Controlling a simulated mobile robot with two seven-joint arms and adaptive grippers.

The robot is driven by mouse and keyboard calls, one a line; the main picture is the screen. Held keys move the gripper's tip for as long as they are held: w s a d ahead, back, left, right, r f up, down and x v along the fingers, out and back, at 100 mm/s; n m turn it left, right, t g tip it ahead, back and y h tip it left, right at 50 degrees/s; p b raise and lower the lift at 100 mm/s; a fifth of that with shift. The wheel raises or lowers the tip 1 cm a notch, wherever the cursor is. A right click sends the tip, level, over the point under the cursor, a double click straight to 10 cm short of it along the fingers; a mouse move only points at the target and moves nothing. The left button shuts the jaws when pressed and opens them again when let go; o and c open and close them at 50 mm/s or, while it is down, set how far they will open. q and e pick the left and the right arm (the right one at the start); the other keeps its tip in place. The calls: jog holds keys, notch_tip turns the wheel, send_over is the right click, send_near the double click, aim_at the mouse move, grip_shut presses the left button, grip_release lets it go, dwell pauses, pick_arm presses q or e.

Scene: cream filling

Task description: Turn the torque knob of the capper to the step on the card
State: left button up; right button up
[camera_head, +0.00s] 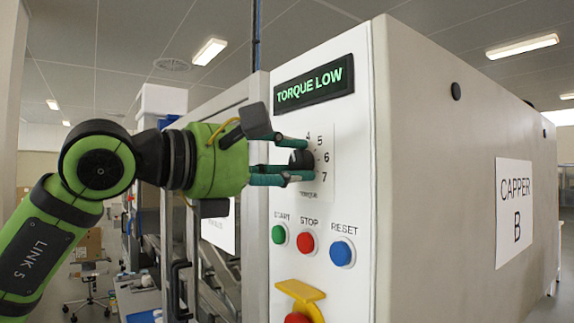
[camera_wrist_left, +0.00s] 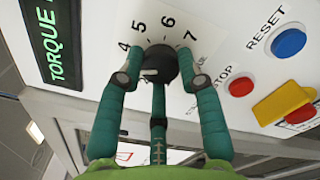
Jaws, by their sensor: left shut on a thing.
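The black torque knob (camera_head: 301,159) is on the white front panel of the capper (camera_head: 352,120), beside a scale with 4, 5, 6 and 7. My left gripper (camera_head: 296,160) has green fingers shut around the knob from the front. In the left wrist view, the fingers (camera_wrist_left: 160,82) sit on both sides of the knob (camera_wrist_left: 160,62), with a third finger below it. A pale mark shows on the knob, but I cannot tell which number it points to. The display (camera_head: 315,80) reads TORQUE LOW. I cannot make out the card. My right gripper is out of view.
Below the knob are a green START button (camera_head: 279,234), a red STOP button (camera_head: 305,243) and a blue RESET button (camera_head: 342,253). A yellow guard (camera_head: 300,291) over a red button juts out lower down. A CAPPER B sign (camera_head: 514,213) is on the side wall.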

pick_arm(q)
jog(key=m, duration=0.6)
jog(key=shift+f+m, duration=0.15)
jog(key=shift+m, duration=0.15)
jog(key=m+p, duration=0.1)
jog(key=m, duration=0.4)
jog(key=shift+m, duration=0.3)
jog(key=o, duration=1.1)
jog(key=shift+w, duration=0.1)
jog(key=shift+o, duration=0.2)
jog(key=v, duration=1.2)
